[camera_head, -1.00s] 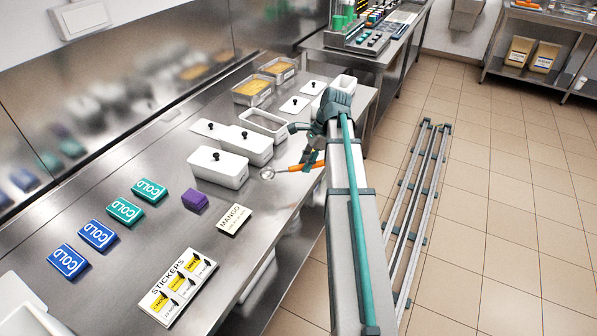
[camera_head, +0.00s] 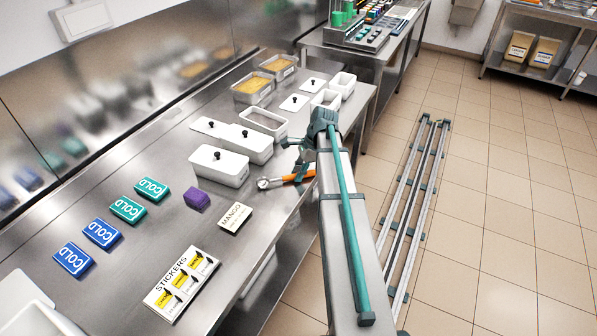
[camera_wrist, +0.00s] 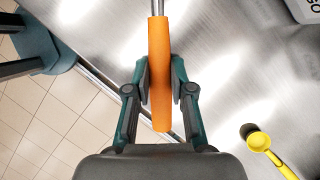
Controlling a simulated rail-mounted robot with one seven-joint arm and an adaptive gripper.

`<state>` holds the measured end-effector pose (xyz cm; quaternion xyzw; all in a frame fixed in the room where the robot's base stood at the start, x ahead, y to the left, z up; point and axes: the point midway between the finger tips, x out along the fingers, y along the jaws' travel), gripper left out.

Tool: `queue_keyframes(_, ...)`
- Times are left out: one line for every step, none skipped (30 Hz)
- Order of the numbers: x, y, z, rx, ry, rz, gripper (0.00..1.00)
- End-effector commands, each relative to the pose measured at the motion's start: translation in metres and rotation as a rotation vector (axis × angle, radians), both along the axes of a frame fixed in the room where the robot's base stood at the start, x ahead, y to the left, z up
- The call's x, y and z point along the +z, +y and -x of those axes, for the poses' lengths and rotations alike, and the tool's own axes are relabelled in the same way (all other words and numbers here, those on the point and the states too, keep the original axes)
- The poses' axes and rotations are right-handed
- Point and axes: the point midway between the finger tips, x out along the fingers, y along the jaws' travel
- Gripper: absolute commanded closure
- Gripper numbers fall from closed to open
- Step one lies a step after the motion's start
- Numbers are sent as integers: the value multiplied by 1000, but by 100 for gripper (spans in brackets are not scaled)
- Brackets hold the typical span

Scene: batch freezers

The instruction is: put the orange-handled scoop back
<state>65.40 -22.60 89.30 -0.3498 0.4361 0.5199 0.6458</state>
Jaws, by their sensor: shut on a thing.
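The scoop with the orange handle (camera_head: 300,177) is in my gripper (camera_head: 302,168), near the right front edge of the steel counter (camera_head: 170,195). Its small metal bowl points left, close to the nearest lidded white pan (camera_head: 220,168). In the wrist view the orange handle (camera_wrist: 160,75) runs up the picture between the two fingers of my gripper (camera_wrist: 161,80), which are shut on it. The metal shaft leaves the top of the picture, so the bowl is out of that view. Whether the scoop touches the counter I cannot tell.
A yellow scoop (camera_wrist: 258,140) lies on the steel in the wrist view. An open white pan (camera_head: 263,124) and tubs of yellow product (camera_head: 252,92) stand farther back. A purple block (camera_head: 197,199), a MANGO card (camera_head: 235,218) and a STICKERS sheet (camera_head: 181,284) lie nearer.

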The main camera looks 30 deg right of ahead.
Motion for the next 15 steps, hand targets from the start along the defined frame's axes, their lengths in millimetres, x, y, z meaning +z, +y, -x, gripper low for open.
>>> queue_keyframes(0, 0, 0, 0, 0, 0, 100)
queue_keyframes(0, 0, 0, 0, 0, 0, 100)
queue_keyframes(0, 0, 0, 0, 0, 0, 100)
queue_keyframes(-1, 0, 0, 0, 0, 0, 100)
queue_keyframes(-2, 0, 0, 0, 1, 0, 100)
queue_keyframes(-3, 0, 0, 0, 1, 0, 100)
queue_keyframes(-3, 0, 0, 0, 0, 0, 74)
queue_keyframes(-3, 0, 0, 0, 0, 0, 69)
queue_keyframes(-3, 0, 0, 0, 0, 0, 62)
queue_keyframes(-2, 0, 0, 0, 0, 0, 57)
queue_keyframes(-2, 0, 0, 0, 0, 0, 52)
queue_keyframes(-2, 0, 0, 0, 0, 0, 52)
queue_keyframes(-2, 0, 0, 0, 0, 0, 52)
queue_keyframes(-2, 0, 0, 0, 0, 0, 52)
queue_keyframes(-2, 0, 0, 0, 0, 0, 52)
